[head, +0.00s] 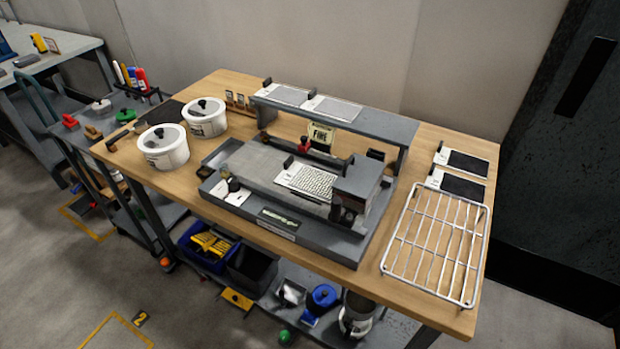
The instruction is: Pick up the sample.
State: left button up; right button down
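No label marks a sample, so I cannot tell for certain which thing it is. A white tile with a fine dark grid pattern (312,181) lies on the grey bench device (305,244), beside its raised block at the right. Two flat grey plates with dark clips, a left one (286,95) and a right one (333,108), lie on the raised grey shelf (384,125). Two dark panels with white edges, one farther back (466,162) and one nearer (459,186), lie at the table's right. Neither of my grippers shows.
Two white lidded pots, one nearer (165,156) and one farther (206,122), stand on the wooden table (225,88) at left. A white wire rack (399,236) covers the right front. Bins, including a blue one (190,251), stand below.

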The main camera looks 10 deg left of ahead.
aim_at(316, 183)
jog(key=j+z, duration=0.1)
jog(key=z, duration=0.4)
jog(key=i+j+z, duration=0.1)
jog(key=j+z, duration=0.3)
jog(key=j, duration=0.4)
jog(key=j+z, duration=0.4)
jog(key=j, duration=0.4)
jog(key=k, duration=0.05)
